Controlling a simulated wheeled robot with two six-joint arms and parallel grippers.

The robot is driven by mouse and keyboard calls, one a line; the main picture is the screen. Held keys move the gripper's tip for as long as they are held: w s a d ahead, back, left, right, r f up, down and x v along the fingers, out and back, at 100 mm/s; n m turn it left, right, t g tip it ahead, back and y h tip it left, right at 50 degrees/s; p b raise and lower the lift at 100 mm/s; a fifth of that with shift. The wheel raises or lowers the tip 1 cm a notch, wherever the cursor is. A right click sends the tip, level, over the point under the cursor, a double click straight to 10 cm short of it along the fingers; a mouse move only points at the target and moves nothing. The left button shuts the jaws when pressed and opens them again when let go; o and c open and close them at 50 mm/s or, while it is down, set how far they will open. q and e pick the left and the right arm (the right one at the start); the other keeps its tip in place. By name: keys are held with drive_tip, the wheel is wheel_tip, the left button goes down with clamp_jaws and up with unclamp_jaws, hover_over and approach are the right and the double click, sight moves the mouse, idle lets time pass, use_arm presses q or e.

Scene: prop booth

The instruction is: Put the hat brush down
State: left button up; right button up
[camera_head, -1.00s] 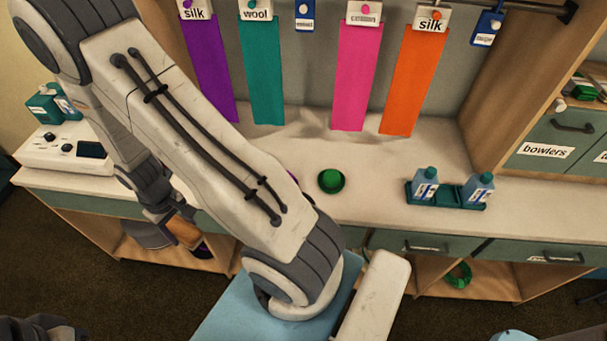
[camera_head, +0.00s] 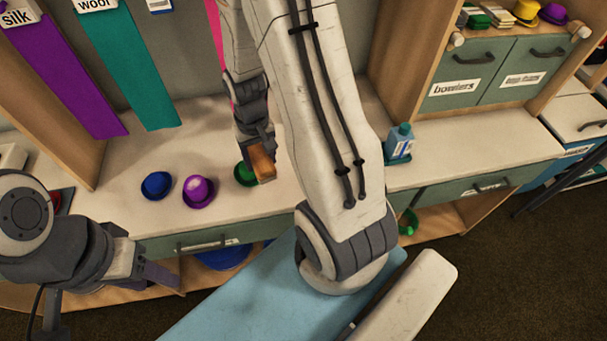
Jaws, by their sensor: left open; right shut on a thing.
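The hat brush (camera_head: 262,164), a brown-orange block, is held in my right gripper (camera_head: 258,150). The gripper is shut on it and points down over the counter, and the brush overlaps the green hat (camera_head: 243,174) in the view. I cannot tell whether the brush touches the hat or the counter (camera_head: 225,130). My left gripper (camera_head: 165,277) is at the lower left, in front of the counter's front edge. It is open with nothing seen in it, and its fingers are partly hard to make out.
A blue hat (camera_head: 156,185) and a purple hat (camera_head: 198,190) stand left of the green one. A blue bottle (camera_head: 400,142) stands to the right, behind my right arm. Purple (camera_head: 75,75) and teal (camera_head: 125,65) cloths hang at the back.

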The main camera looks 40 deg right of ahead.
use_arm(q)
wheel_tip(320, 180, down, 8)
drive_tip(key=b, duration=0.6)
use_arm(e)
drive_tip(key=s+d+m, duration=0.7)
drive_tip(key=s+d, duration=0.1)
drive_tip(key=s, duration=0.3)
drive_tip(key=w+f+p, duration=0.2)
drive_tip(key=w, duration=0.1)
drive_tip(key=w+d+f+p, duration=0.1)
drive_tip(key=w+f+p, duration=0.1)
drive_tip(key=w+p, duration=0.1)
drive_tip(key=w+d+f+p, duration=0.1)
drive_tip(key=w+f+p, duration=0.1)
drive_tip(key=w+p, duration=0.1)
drive_tip(key=shift+w+f, duration=0.4)
drive_tip(key=shift+w, duration=0.45)
drive_tip(key=shift+w+d+f, duration=0.1)
drive_tip(key=shift+w+f, duration=0.05)
drive_tip(key=shift+w, duration=0.05)
wheel_tip(320, 180, down, 4)
drive_tip(key=shift+r+p, duration=0.1)
drive_tip(key=shift+p, duration=0.25)
use_arm(q)
wheel_tip(320, 180, up, 9)
drive_tip(key=shift+f, duration=0.2)
drive_tip(key=shift+a+f, duration=0.1)
use_arm(e)
drive_tip(key=shift+f, duration=0.2)
